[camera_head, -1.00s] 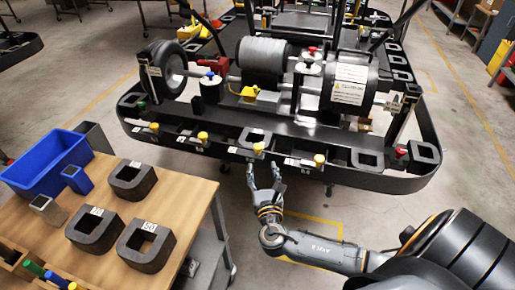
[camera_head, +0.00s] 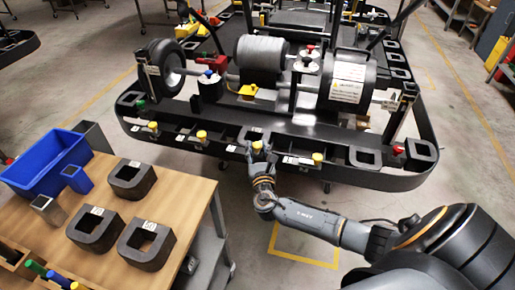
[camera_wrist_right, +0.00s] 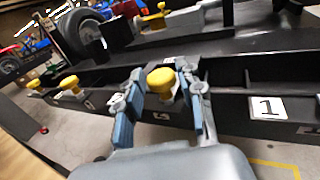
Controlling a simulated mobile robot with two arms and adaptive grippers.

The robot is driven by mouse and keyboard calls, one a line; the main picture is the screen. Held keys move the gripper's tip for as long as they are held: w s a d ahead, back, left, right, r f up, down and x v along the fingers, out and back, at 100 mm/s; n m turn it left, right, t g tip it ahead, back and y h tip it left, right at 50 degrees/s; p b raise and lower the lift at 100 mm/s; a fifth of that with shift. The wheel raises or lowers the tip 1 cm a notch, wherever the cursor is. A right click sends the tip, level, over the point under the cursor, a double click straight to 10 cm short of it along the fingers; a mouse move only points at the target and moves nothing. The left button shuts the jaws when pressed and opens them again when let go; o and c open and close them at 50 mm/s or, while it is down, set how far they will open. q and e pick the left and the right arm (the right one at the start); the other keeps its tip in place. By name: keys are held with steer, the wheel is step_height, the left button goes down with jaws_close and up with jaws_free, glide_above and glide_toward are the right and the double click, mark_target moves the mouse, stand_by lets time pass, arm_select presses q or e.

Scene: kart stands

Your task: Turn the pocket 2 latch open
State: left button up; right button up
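Several yellow latch knobs line the front rail of the black kart stand (camera_head: 180,140). My right gripper (camera_head: 261,150) is at the yellow knob (camera_head: 257,144) near the middle of this rail. In the right wrist view, that knob (camera_wrist_right: 162,82) sits between the two fingers of my gripper (camera_wrist_right: 163,98), with a small gap visible on both sides. The fingers are apart. A small white label (camera_wrist_right: 163,115) below the knob is too blurred to read for certain. A label reading 1 (camera_wrist_right: 270,107) is on the rail to the right. My left gripper is not in view.
Another yellow knob (camera_head: 317,158) is to the right on the rail. More knobs (camera_wrist_right: 70,84) lie left in the wrist view. A wooden table (camera_head: 190,190) with a blue bin (camera_head: 40,165) and dark U-shaped blocks (camera_head: 146,243) stands at left. Floor right of it is free.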

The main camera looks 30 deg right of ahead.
jaws_close()
steer(key=shift+y, duration=0.3)
steer(key=shift+s+d+f+n+t+y+b, duration=0.1)
steer(key=shift+n+t+y+b, duration=0.2)
steer(key=shift+n+y+b, duration=0.25)
steer(key=shift+d+f+n+t+y+b, duration=0.1)
steer(key=shift+n+t+y+b, duration=0.3)
steer(key=shift+y, duration=0.25)
steer(key=n+y+b, duration=0.1)
steer(key=y+b, duration=0.1)
steer(key=b, duration=0.1)
steer(key=n+y+b, duration=0.2)
steer(key=b, duration=0.1)
steer(key=shift+d+f+n+t+y, duration=0.1)
steer(key=shift+d+n+t+y, duration=0.1)
steer(key=shift+n+t+y, duration=0.15)
steer(key=shift+r+y+b, duration=0.25)
steer(key=shift+y+b, duration=0.5)
steer(key=o, duration=0.5)
jaws_free()
steer(key=shift+o, duration=0.2)
